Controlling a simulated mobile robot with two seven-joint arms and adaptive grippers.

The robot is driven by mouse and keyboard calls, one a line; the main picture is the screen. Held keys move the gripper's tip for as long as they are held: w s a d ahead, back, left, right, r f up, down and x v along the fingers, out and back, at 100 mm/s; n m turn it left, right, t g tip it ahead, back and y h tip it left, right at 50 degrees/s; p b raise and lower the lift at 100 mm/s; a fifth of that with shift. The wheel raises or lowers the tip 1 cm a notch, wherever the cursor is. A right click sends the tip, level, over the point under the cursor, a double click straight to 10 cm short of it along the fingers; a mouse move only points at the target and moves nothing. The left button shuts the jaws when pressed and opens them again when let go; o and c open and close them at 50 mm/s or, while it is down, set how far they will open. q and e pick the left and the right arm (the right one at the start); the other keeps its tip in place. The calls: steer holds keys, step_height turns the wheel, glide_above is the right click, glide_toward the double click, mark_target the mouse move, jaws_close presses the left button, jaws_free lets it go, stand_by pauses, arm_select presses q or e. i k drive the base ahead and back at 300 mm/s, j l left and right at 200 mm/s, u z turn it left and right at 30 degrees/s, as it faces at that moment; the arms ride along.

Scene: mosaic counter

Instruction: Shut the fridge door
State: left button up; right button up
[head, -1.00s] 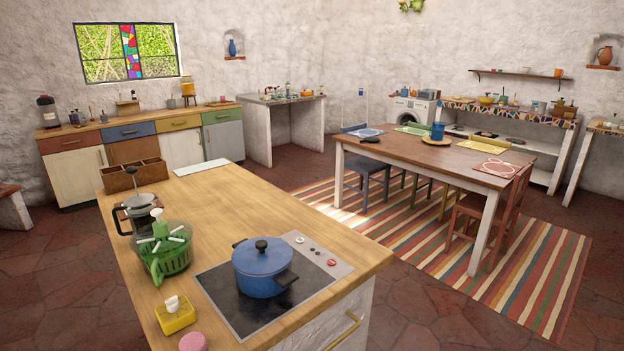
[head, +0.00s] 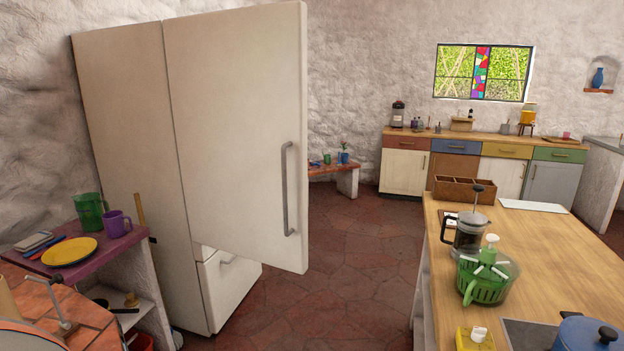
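The white fridge (head: 137,180) stands at the left of the head view against the rough wall. Its upper door (head: 235,120) is open, swung out past the lower drawer front. The outer face of the door is toward me, and the side nearest the fridge body is its hinge side. A long grey vertical handle (head: 286,190) is near the door's free right edge. The lower drawer (head: 230,287) looks shut and is partly covered by the door. The fridge interior is hidden. Neither of my grippers is in view.
A purple-topped side counter (head: 75,240) with a yellow plate (head: 69,251) and mugs stands left of the fridge. The wooden island (head: 545,245) is at the right. Open tiled floor (head: 350,265) lies between fridge and island.

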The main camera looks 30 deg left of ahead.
mark_target(238, 77)
steer(key=j+u, duration=0.15)
steer(key=u, duration=1.25)
steer(key=j+z, duration=0.3)
steer(key=z, duration=0.15)
